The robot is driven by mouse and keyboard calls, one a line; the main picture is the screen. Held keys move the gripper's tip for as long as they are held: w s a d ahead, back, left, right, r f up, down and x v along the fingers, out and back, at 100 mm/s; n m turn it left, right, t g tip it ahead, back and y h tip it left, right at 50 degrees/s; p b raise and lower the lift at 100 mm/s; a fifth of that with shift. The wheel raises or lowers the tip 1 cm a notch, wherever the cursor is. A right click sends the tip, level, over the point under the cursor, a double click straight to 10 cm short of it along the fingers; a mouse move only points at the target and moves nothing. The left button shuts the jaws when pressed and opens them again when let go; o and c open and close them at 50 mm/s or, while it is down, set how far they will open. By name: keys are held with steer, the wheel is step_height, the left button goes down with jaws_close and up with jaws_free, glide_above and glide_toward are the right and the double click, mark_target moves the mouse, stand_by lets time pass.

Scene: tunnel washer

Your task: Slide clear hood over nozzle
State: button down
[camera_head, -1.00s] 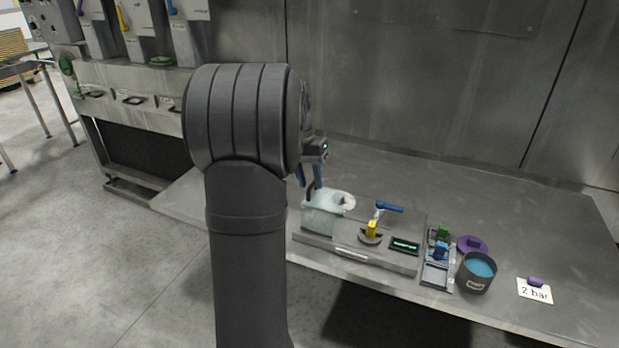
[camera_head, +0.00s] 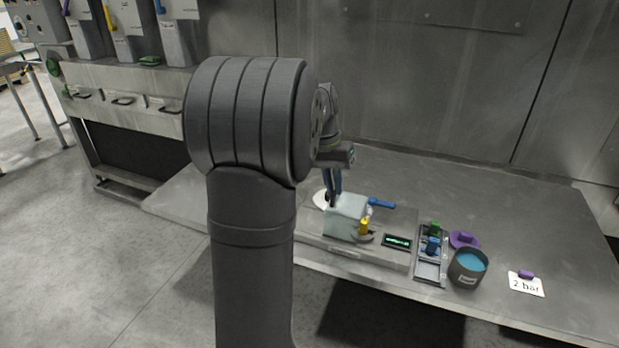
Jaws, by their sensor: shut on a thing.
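The clear hood (camera_head: 345,218) is a pale translucent box on the grey base plate (camera_head: 335,249), left of and against the yellow part (camera_head: 364,227). My gripper (camera_head: 335,203) is shut on the hood at its top left. Part of a white round piece (camera_head: 320,199) shows behind the hood at its left. The blue lever (camera_head: 382,202) sticks out behind and to the right of the hood. I cannot make out the nozzle; the hood and gripper cover that area.
The bench (camera_head: 480,190) behind is clear.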

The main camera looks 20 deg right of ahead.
mark_target(353, 206)
steer(key=s+d, duration=0.4)
steer(key=c, duration=1.5)
jaws_free()
steer(key=shift+r, duration=0.1)
steer(key=shift+w+a+r, duration=0.1)
steer(key=shift+r, duration=0.25)
step_height(353, 206, up, 16)
steer(key=w+a, duration=0.2)
steer(key=shift+a, duration=0.15)
steer(key=shift+w, duration=0.1)
